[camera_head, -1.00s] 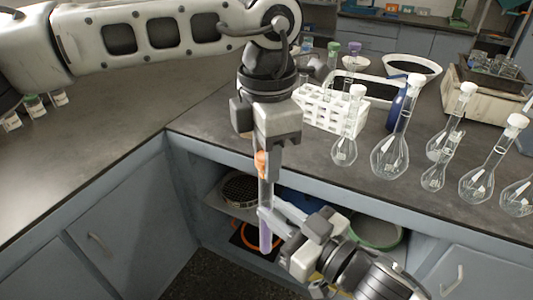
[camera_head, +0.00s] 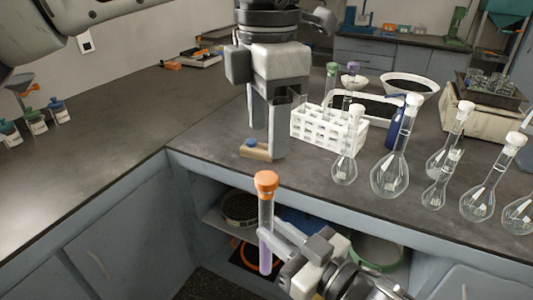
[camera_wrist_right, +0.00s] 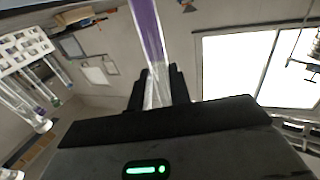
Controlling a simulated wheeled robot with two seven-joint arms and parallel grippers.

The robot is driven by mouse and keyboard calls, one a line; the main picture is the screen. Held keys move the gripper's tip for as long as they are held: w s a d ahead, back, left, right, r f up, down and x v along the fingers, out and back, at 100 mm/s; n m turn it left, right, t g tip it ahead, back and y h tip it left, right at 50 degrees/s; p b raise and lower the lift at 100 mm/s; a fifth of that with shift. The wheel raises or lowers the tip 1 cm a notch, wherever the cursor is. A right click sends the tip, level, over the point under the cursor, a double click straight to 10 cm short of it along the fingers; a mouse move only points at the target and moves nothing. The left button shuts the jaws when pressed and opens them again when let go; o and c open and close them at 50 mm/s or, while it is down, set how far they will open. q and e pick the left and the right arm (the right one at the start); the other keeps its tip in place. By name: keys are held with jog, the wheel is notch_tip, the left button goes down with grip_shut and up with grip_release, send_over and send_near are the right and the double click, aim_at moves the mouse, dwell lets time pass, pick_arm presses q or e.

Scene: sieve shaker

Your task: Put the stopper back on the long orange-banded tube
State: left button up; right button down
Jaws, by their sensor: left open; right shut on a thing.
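The long tube (camera_head: 265,222) with purple contents is upright in front of the counter edge. Its orange stopper (camera_head: 266,181) sits on its top end. My right gripper (camera_head: 265,232) is shut on the tube at its middle; the tube also shows between the fingers in the right wrist view (camera_wrist_right: 150,40). My left gripper (camera_head: 264,140) is above and behind the stopper, apart from it. Its fingers point down and look empty.
A white rack (camera_head: 325,127) with tubes stands on the counter, right of my left gripper. Several white-stoppered flasks (camera_head: 390,165) stand further right. The left counter is mostly clear.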

pick_arm(q)
jog(key=shift+r, duration=1.45)
jog(key=shift+f, duration=0.1)
